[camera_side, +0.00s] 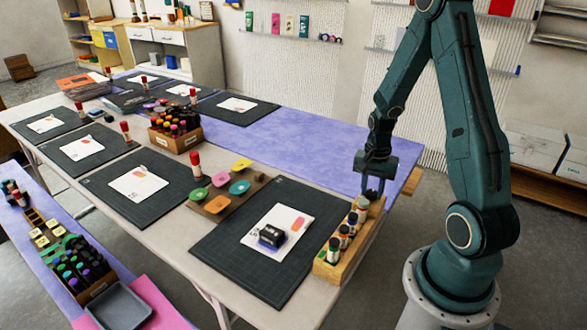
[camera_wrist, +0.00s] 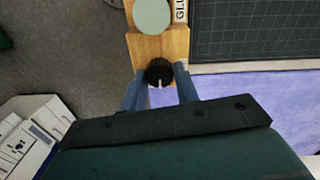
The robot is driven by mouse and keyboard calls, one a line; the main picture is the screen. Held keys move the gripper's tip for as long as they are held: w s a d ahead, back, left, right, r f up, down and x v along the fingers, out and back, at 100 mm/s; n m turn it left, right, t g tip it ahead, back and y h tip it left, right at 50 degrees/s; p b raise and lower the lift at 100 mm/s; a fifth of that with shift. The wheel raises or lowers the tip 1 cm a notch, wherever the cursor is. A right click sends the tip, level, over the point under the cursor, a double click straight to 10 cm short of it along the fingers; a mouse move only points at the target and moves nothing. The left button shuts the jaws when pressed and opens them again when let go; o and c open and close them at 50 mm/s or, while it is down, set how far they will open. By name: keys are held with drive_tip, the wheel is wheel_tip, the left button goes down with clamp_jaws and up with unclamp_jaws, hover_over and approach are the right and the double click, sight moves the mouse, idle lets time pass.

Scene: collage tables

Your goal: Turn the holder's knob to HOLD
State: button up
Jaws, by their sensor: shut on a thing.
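The wooden holder (camera_side: 331,272) stands at the table's right end, with several capped bottles in a row. In the wrist view the holder's end (camera_wrist: 172,42) shows a round black knob (camera_wrist: 158,72) with a pale pointer line. The line points toward the bottom of that view, tilted slightly right. My gripper (camera_wrist: 160,88) has its blue fingers on both sides of the knob, shut on it. I cannot read any HOLD mark.
A dark cutting mat (camera_side: 225,250) with a white card and a dark block lies left of the holder. A pale green round top (camera_wrist: 152,15) and a partly cut-off label sit near the knob. A purple cloth (camera_side: 285,135) covers the table's back strip.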

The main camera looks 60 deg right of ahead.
sight(368, 193)
drive_tip(key=o, duration=1)
drive_tip(key=shift+c, duration=0.2)
drive_tip(key=shift+r, duration=0.15)
wheel_tip(368, 193, up, 14)
drive_tip(key=shift+w+f, duration=0.2)
drive_tip(key=shift+w, duration=0.05)
drive_tip(key=a+r+n+t+h, duration=0.1)
drive_tip(key=a+r+n+t, duration=0.2)
drive_tip(key=a+r+n, duration=0.8)
drive_tip(key=s+a+r+n+t, duration=0.1)
drive_tip(key=s+a+n, duration=0.1)
drive_tip(key=a, duration=0.4)
drive_tip(key=s+a+r+n+t+y, duration=0.1)
drive_tip(key=s+a+n+t, duration=0.1)
drive_tip(key=s+a, duration=0.3)
drive_tip(key=shift+s+a+n, duration=0.15)
drive_tip(key=shift+a+n, duration=0.55)
drive_tip(key=shift+a, duration=0.05)
